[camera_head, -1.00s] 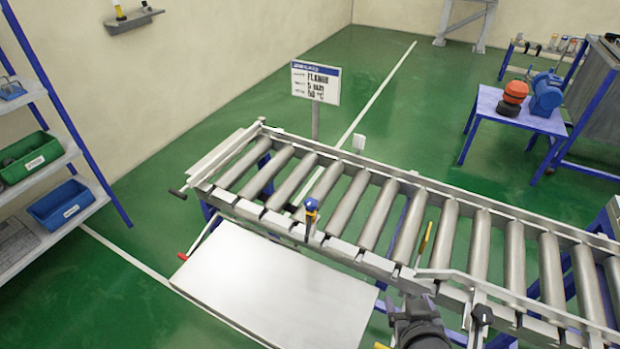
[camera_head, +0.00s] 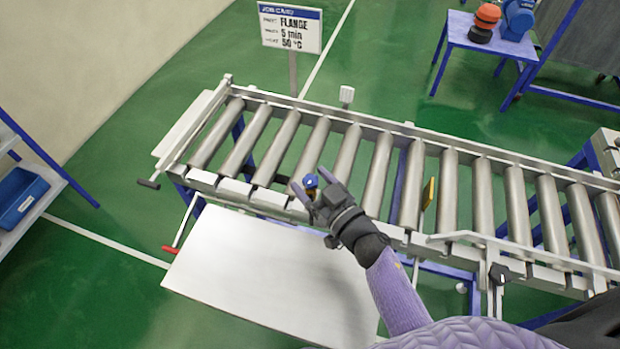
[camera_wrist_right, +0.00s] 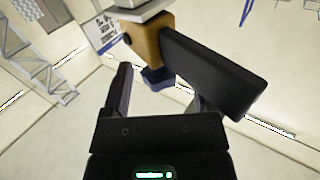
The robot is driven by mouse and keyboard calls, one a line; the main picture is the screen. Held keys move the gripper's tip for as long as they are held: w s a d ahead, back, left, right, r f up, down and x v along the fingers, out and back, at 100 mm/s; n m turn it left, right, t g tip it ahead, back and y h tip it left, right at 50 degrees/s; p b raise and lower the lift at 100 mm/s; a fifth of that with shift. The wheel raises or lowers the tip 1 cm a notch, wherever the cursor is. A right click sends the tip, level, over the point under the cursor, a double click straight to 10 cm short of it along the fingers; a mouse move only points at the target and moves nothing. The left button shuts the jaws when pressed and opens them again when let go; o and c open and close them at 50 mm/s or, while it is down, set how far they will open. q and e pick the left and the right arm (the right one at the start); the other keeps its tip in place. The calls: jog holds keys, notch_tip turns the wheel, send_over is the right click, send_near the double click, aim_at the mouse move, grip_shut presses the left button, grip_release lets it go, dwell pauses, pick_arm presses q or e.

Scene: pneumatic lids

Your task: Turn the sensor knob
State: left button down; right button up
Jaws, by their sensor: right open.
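The sensor has a small blue knob (camera_head: 310,181) on a yellow-brown body, mounted at the conveyor's near rail. My right gripper (camera_head: 308,180) is open, with its fingertips on either side of the blue knob. In the right wrist view the brown sensor body (camera_wrist_right: 152,42) and blue part (camera_wrist_right: 157,77) show ahead of and between the fingers. A dark slab (camera_wrist_right: 215,72) crosses in front of the right finger there. I cannot tell whether the fingers touch the knob. My left gripper is out of view.
The roller conveyor (camera_head: 417,130) runs across the view. A white panel (camera_head: 265,275) lies at its near side, with a red-tipped lever (camera_head: 170,249) at the left. A job card sign (camera_head: 290,28) stands behind.

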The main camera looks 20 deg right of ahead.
jog(key=shift+w+a, duration=0.1)
jog(key=shift+w, duration=0.25)
grip_shut()
